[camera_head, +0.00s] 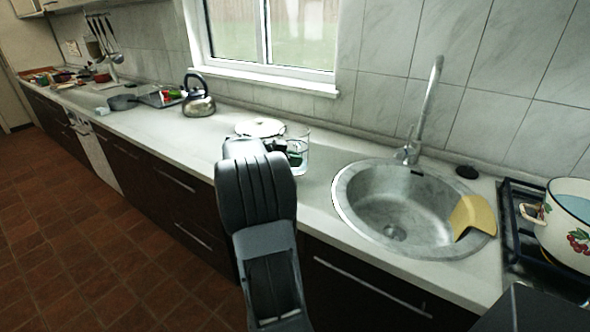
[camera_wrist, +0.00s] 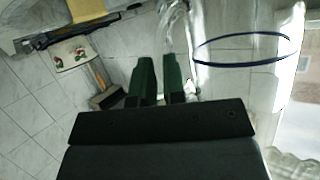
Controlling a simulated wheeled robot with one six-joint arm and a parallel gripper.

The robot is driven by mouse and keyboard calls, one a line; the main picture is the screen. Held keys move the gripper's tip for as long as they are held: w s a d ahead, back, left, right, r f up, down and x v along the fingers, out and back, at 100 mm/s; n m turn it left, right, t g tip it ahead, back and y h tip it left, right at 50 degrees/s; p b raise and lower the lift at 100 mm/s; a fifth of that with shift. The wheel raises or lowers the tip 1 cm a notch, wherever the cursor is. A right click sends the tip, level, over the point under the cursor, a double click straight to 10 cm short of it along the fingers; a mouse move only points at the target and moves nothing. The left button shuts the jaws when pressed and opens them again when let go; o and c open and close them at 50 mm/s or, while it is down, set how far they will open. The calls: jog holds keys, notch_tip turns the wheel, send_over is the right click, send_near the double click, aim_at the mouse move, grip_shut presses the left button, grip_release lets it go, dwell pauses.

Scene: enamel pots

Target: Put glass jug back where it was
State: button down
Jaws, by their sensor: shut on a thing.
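The clear glass jug (camera_head: 303,152) is at the counter, left of the sink in the head view. My gripper (camera_head: 288,150) reaches it from the left and is shut on it. In the wrist view, the two green fingers of my gripper (camera_wrist: 161,80) close around a clear glass part of the jug (camera_wrist: 172,32), which looks like its handle. The jug looks upright in the head view. Its lower part is partly hidden by my gripper, and I cannot tell whether its base touches the counter.
A white round lid or plate (camera_head: 259,127) lies just behind my gripper. A kettle (camera_head: 198,98) stands farther left. The sink (camera_head: 400,212) and tap (camera_head: 425,105) are to the right, with a cherry-patterned pot (camera_head: 568,235) beyond. The counter between kettle and lid is clear.

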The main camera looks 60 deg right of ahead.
aim_at(295, 169)
jog(key=shift+d+f, duration=0.3)
jog(key=shift+f, duration=0.75)
jog(key=shift+d+f, duration=0.25)
jog(key=shift+f, duration=0.95)
jog(key=c, duration=1.2)
grip_release()
